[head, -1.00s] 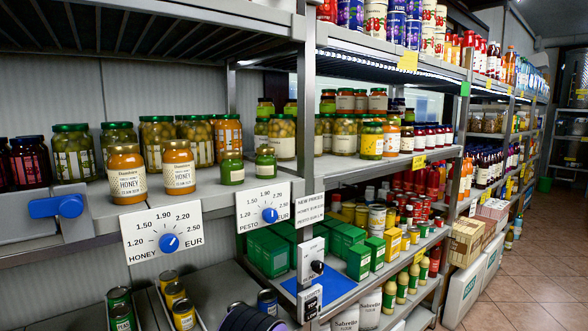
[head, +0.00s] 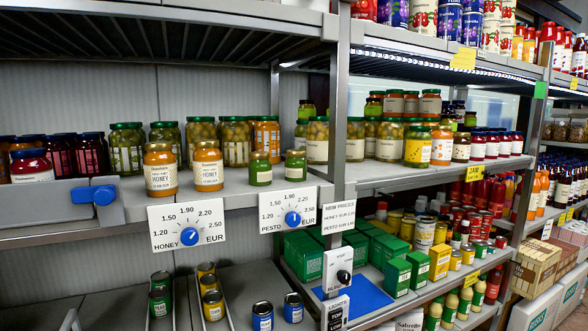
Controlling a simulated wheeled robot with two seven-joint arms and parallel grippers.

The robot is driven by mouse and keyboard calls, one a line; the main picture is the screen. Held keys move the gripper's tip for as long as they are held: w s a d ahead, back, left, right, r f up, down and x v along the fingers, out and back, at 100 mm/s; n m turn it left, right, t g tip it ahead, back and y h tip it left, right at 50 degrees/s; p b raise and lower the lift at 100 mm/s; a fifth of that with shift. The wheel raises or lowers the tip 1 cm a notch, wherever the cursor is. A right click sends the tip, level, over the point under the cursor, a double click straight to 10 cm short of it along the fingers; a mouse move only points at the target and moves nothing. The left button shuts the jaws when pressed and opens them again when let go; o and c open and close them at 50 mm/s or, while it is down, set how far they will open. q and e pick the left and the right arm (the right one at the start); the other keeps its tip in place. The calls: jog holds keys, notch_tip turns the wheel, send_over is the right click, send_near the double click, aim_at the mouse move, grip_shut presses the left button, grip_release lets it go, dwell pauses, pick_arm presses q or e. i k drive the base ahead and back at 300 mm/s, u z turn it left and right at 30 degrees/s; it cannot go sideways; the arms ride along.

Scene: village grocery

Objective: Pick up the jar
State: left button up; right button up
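Several jars stand on the middle shelf (head: 125,205). Two orange honey jars, one (head: 160,172) and another (head: 207,168), stand near its front edge. Two small green pesto jars, one (head: 260,170) and another (head: 295,167), stand to their right. A red jar (head: 32,168) with a white label stands at the far left. Taller jars of pickles (head: 125,150) and olives (head: 235,143) stand behind. Which one is the task's jar cannot be told. Neither of my grippers is in view.
A blue knob (head: 92,195) on a grey block sits at the shelf's left front. A honey price dial (head: 188,226) and a pesto price dial (head: 288,210) hang on the front edge. Tins (head: 212,305) stand on the lower shelf.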

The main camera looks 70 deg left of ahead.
aim_at(259, 168)
jog(key=u, duration=0.05)
jog(key=i, duration=1.45)
jog(key=u, duration=2)
